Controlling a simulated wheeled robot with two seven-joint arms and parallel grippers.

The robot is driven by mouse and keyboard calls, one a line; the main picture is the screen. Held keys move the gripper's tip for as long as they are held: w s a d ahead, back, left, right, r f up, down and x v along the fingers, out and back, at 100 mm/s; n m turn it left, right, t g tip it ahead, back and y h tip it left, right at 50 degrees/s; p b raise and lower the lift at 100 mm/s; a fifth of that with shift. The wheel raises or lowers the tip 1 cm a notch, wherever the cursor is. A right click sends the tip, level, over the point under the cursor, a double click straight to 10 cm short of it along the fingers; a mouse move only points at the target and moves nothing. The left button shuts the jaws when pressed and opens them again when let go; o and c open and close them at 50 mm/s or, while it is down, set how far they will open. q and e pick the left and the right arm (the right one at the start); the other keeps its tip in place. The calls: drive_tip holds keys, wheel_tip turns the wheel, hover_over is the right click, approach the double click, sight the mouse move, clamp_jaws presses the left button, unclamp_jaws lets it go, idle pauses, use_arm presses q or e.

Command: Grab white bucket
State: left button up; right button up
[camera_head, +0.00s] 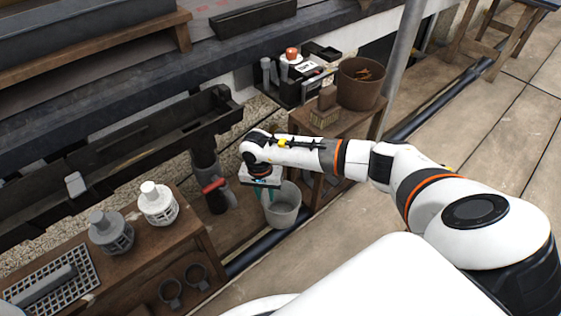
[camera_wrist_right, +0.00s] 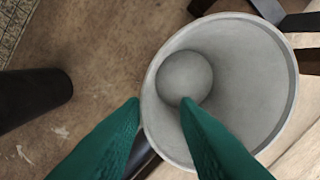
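The white bucket (camera_head: 284,208), pale grey-white in the pictures, stands on the brown floor below the gutter. In the right wrist view the bucket (camera_wrist_right: 240,60) fills the right half, seen from above into its open mouth; a round pale form shows inside it. My right gripper (camera_head: 265,191) is over the bucket's left rim, pointing down. Its two green fingers are apart in the wrist view (camera_wrist_right: 160,101). One fingertip appears outside the rim and the other over the inside, with the rim between them. I cannot tell whether they touch it. My left gripper is out of view.
A wooden bench (camera_head: 150,248) with two slotted white and grey parts stands left of the bucket. A dark pot with a red-handled tool (camera_head: 214,187) is close by. A wooden stand (camera_head: 345,125) with a brown bucket (camera_head: 361,88) is behind. A dark pipe runs along the floor.

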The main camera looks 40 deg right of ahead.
sight(265, 202)
drive_tip(key=shift+w+d+f+b, duration=0.1)
drive_tip(key=shift+w+f+b, duration=0.1)
drive_tip(key=shift+f+b, duration=1.35)
drive_tip(key=shift+w+d+f+b, duration=0.1)
drive_tip(key=shift+w+f+b, duration=0.1)
drive_tip(key=shift+f+b, duration=1.35)
drive_tip(key=shift+f+p, duration=0.15)
drive_tip(key=shift+p, duration=0.2)
clamp_jaws()
